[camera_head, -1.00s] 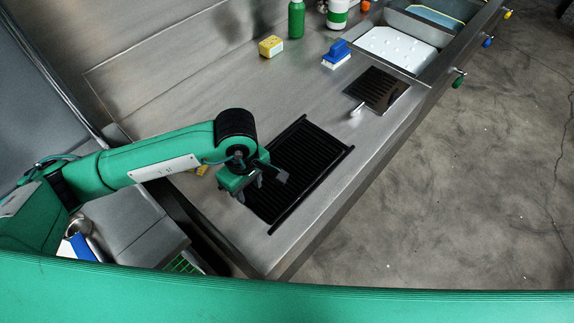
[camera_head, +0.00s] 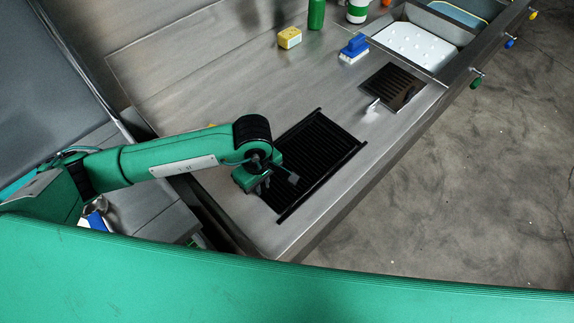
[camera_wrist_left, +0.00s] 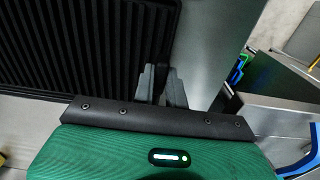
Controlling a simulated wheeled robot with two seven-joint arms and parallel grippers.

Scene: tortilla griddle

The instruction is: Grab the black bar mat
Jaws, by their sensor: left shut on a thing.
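The black bar mat (camera_head: 322,160) is a ribbed dark rectangle lying on the steel counter. It fills the upper left of the left wrist view (camera_wrist_left: 80,45). My left gripper (camera_head: 268,188) is at the mat's near left part in the head view. In the left wrist view its two grey fingers (camera_wrist_left: 161,84) are close together at the mat's edge, shut on it. The exact grip point is partly hidden by the fingers. My right gripper does not show.
White-lidded bins (camera_head: 415,45) are at the right. The counter (camera_head: 225,85) left of the mat is clear.

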